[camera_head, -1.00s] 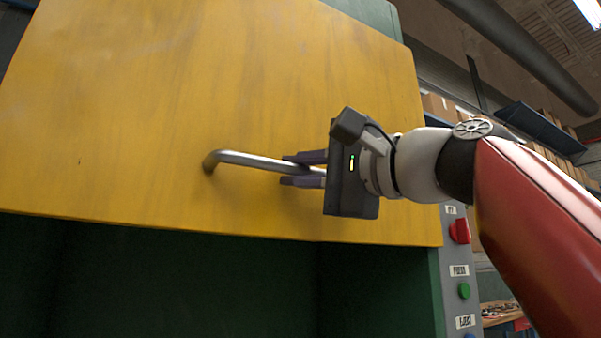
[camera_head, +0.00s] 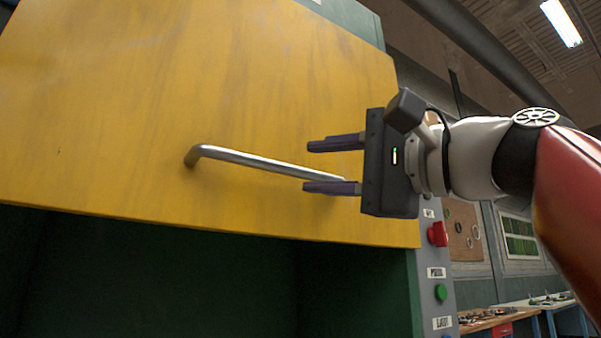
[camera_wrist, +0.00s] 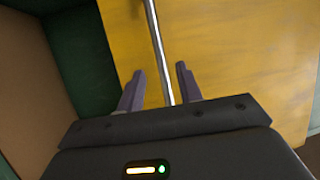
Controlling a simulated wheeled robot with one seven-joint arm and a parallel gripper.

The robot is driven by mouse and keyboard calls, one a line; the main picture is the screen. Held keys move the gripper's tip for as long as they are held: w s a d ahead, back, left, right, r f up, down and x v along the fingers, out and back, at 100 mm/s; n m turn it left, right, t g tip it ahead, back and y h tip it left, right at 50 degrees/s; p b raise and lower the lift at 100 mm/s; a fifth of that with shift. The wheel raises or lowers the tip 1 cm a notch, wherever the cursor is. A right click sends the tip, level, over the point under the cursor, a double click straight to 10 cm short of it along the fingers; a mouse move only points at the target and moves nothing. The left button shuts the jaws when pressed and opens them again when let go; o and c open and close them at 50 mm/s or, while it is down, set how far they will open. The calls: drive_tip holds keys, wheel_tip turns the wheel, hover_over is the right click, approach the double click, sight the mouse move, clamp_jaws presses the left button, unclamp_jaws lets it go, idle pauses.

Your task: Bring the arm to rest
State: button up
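My gripper (camera_head: 333,166) is open and empty in the head view, in front of the right part of the yellow door panel (camera_head: 240,80). The metal bar handle (camera_head: 250,160) runs across the lower part of the panel, and its right end is partly hidden behind the lower finger. In the wrist view the two fingers (camera_wrist: 160,88) stand apart, with the handle (camera_wrist: 158,50) showing between them in the picture. I cannot tell exactly how far the fingers are from the handle. The panel is raised, with a dark green opening (camera_head: 200,280) below it.
A grey control strip with a red button (camera_head: 437,234) and a green button (camera_head: 440,292) stands at the right of the opening, below my gripper. Workbenches (camera_head: 540,302) with small items stand farther back on the right. A dark pipe (camera_head: 490,50) runs overhead.

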drive_tip(key=shift+s+d, duration=0.25)
drive_tip(key=shift+d, duration=0.05)
idle(0.4)
